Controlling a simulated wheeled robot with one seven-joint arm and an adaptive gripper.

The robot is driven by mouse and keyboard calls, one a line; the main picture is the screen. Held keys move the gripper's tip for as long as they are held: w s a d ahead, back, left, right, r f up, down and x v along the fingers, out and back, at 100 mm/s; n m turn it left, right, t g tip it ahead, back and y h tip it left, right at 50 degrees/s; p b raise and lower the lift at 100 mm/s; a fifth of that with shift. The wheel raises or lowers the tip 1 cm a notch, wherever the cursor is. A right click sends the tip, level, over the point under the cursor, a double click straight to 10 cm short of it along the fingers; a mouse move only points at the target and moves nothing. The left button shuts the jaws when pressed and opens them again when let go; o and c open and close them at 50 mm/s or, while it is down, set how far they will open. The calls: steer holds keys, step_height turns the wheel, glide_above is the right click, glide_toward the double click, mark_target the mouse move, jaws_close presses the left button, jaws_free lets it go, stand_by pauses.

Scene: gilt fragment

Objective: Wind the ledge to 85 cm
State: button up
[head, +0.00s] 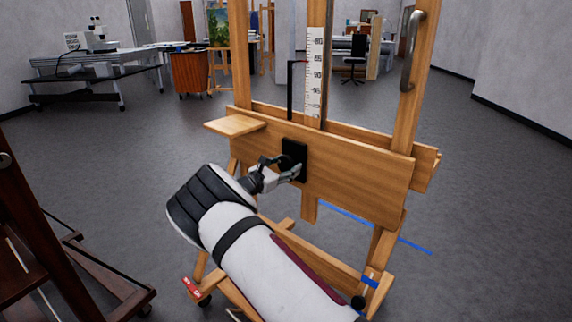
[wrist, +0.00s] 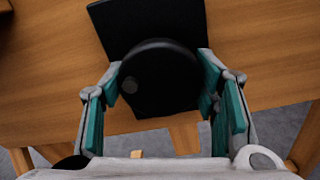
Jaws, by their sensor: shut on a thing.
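A wooden easel holds a wide front board, the ledge (head: 365,182), with a small side shelf (head: 236,125) at its left. A black plate (head: 294,153) is on the board's face; in the wrist view it sits behind a round black knob (wrist: 160,82). My gripper (head: 284,172) is shut on the knob, one finger on each side of it; its fingers also show in the wrist view (wrist: 161,78). A white scale (head: 315,72) stands above the board. A black pointer (head: 291,90) reaches its left edge close to the 85 label; the exact reading is too small to tell.
A dark wooden frame (head: 55,235) stands at the near left. A blue strip (head: 385,230) lies on the floor behind the easel. Tables (head: 95,75), an orange cabinet (head: 190,72) and a chair (head: 355,58) are far back. Open grey floor lies at the right.

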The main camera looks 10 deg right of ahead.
steer(key=n, duration=0.4)
steer(key=shift+n+p, duration=0.3)
steer(key=shift+p, duration=0.05)
steer(key=n, duration=0.4)
steer(key=shift+s+n, duration=0.1)
steer(key=shift+n, duration=0.3)
steer(key=o, duration=1.2)
steer(key=v, duration=1.2)
